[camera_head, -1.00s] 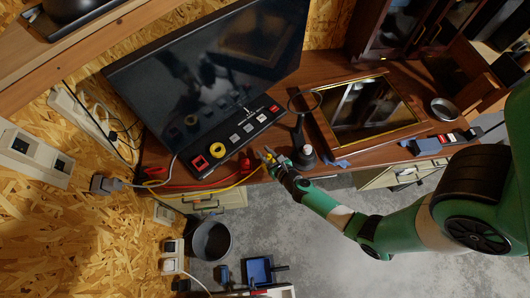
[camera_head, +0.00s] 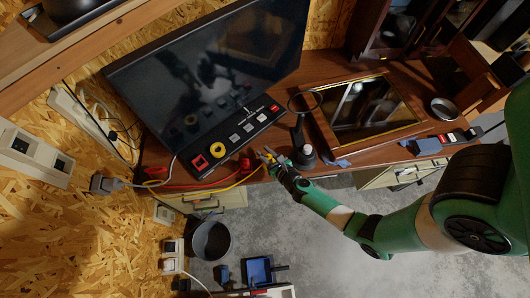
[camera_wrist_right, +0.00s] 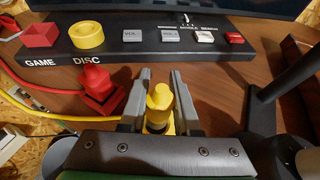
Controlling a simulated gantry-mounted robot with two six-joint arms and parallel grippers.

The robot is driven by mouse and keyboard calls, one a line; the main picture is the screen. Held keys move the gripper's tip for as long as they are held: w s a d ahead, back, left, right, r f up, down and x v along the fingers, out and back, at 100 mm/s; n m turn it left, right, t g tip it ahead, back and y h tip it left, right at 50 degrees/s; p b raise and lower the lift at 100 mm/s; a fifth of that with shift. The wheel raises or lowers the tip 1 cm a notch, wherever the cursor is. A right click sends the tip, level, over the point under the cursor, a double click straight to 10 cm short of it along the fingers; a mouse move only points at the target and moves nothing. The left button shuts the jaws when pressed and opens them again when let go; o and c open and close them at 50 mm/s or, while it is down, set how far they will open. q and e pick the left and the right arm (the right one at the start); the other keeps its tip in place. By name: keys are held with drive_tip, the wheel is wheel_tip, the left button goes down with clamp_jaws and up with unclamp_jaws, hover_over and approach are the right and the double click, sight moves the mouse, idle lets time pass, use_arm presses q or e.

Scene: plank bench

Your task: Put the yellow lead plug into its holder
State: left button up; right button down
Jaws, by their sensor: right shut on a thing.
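The yellow lead plug (camera_wrist_right: 160,103) is upright between the two fingers of my right gripper (camera_wrist_right: 160,84). The fingers close on its sides. In the head view, my right gripper (camera_head: 266,157) is at the desk's front edge with the yellow cable (camera_head: 228,188) running left from it. A round yellow holder ring (camera_wrist_right: 87,37) sits on the black panel by the word DISC, ahead and left of the plug and apart from it. The ring also shows in the head view (camera_head: 217,150). My left gripper is not in view.
A red plug (camera_wrist_right: 98,88) stands on the desk just left of my right gripper. A square red holder (camera_wrist_right: 41,35) is by GAME, with several buttons right of the ring. A dark stand (camera_head: 303,153) is close on the right. The screen (camera_head: 205,75) rises behind the panel.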

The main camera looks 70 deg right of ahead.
drive_tip(key=shift+f+b, duration=1.3)
drive_tip(key=shift+f, duration=0.15)
drive_tip(key=c, duration=0.5)
unclamp_jaws()
drive_tip(key=shift+c, duration=0.2)
drive_tip(key=shift+s, duration=0.1)
drive_tip(key=p+v, duration=0.1)
drive_tip(key=v, duration=1)
drive_tip(key=shift+s+a+p, duration=0.2)
drive_tip(key=shift+p, duration=0.15)
drive_tip(key=shift+w+r, duration=0.1)
drive_tip(key=shift+w, duration=0.05)
